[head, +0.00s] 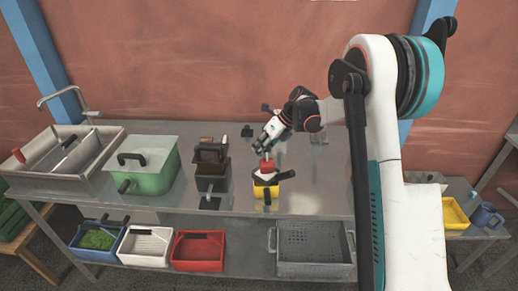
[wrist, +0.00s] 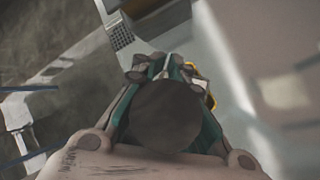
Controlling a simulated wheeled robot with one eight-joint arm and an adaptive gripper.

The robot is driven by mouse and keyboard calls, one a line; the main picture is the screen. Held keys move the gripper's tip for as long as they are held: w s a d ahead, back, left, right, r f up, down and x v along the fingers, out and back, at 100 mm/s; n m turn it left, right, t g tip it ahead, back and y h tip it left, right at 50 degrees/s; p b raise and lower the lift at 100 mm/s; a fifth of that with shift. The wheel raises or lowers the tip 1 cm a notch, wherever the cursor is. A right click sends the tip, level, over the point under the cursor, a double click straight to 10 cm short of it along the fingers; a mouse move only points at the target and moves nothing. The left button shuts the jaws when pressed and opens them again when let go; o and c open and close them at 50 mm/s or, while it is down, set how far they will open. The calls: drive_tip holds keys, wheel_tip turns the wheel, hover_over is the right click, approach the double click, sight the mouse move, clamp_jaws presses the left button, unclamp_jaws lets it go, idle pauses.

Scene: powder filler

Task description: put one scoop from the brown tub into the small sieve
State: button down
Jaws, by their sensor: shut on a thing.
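My gripper (head: 264,146) is above a small stack near the front edge of the steel table. In the wrist view, its fingers are shut on a dark round-ended thing (wrist: 166,115). Its far end is hidden, so I cannot tell whether it is the scoop. Below the gripper in the head view are a red piece (head: 267,167), a dark handle (head: 286,175) and a yellow container (head: 266,195). I cannot tell which part is the small sieve. The brown tub (head: 211,172) stands left of this stack, with a dark handled piece on top.
A green lidded box (head: 150,175) and a sink (head: 60,155) stand farther left. The shelf below holds blue, white and red trays (head: 198,250) and a grey perforated crate (head: 312,250). The table right of the stack looks mostly clear.

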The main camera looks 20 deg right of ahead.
sight(262, 166)
drive_tip(key=shift+s+a+r+n+t, duration=0.1)
drive_tip(key=shift+s+r+n+t, duration=0.1)
drive_tip(key=shift+s+t, duration=0.3)
drive_tip(key=shift+s+a+r+n+t, duration=0.1)
drive_tip(key=shift+s+r+t, duration=0.1)
drive_tip(key=shift+s+t, duration=0.3)
drive_tip(key=s+t, duration=0.1)
drive_tip(key=s+n+t+b, duration=0.1)
drive_tip(key=t, duration=0.1)
drive_tip(key=s+t+b, duration=0.1)
drive_tip(key=shift+a+f+n, duration=0.2)
drive_tip(key=shift+f+n, duration=0.1)
drive_tip(key=shift+s+f+t+h+b, duration=0.1)
drive_tip(key=shift+s+t+h+b, duration=0.15)
drive_tip(key=shift+t+b, duration=0.4)
drive_tip(key=n+t+b, duration=0.1)
drive_tip(key=b, duration=0.2)
drive_tip(key=s+f+t+b, duration=0.1)
drive_tip(key=t+b, duration=0.1)
drive_tip(key=b, duration=0.1)
drive_tip(key=n+t+b, duration=0.1)
drive_tip(key=b, duration=0.2)
drive_tip(key=shift+s+a+f+n+t+b, duration=0.25)
drive_tip(key=shift+s+f+n+b, duration=0.05)
drive_tip(key=shift+s+f, duration=0.1)
drive_tip(key=shift+r, duration=0.2)
